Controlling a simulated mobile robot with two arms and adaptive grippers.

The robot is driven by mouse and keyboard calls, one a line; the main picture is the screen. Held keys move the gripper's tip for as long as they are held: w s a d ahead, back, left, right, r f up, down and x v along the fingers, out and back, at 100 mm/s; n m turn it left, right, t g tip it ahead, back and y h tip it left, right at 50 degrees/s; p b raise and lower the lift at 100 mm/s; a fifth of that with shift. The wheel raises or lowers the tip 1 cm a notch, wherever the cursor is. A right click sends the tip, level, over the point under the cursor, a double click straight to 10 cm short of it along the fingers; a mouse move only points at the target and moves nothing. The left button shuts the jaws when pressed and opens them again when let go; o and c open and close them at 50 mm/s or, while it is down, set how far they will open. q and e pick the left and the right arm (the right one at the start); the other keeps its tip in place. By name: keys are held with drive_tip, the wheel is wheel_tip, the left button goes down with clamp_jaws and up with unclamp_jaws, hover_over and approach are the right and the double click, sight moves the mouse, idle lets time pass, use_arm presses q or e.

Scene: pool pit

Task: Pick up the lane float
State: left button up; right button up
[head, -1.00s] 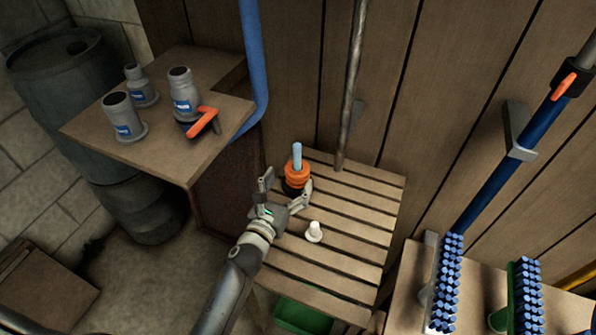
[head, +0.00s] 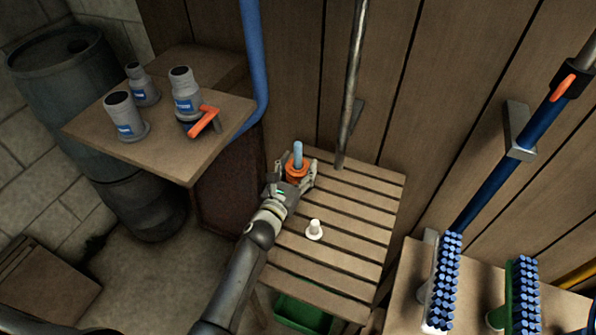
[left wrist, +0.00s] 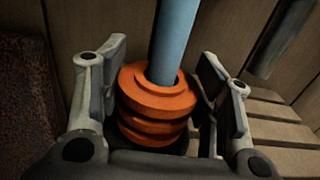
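The lane float is taken to be the orange ringed piece (head: 297,168) around an upright light-blue post at the back left of the slatted bench. In the left wrist view the orange rings (left wrist: 156,92) are stacked around the light-blue post (left wrist: 174,40). My left gripper (head: 296,174) is open, with one finger on each side of the rings. The left wrist view shows the fingers (left wrist: 155,85) spread, with a visible gap at least on the left side. The lower part of the float is hidden by the gripper. My right gripper is not seen.
A small white fitting (head: 314,230) stands on the slatted bench (head: 345,215). Grey fittings and an orange-handled valve (head: 204,122) sit on the wooden shelf (head: 165,150) at left. A metal pole (head: 350,85) rises behind the bench. Blue-bristled brushes (head: 443,280) are at right.

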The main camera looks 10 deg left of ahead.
use_arm(q)
drive_tip(key=c, duration=0.4)
wheel_tip(320, 180, up, 17)
drive_tip(key=p, duration=0.6)
drive_tip(key=shift+f+p, duration=0.1)
drive_tip(key=shift+p, duration=0.2)
drive_tip(key=shift+r, duration=0.65)
drive_tip(key=shift+p, duration=0.35)
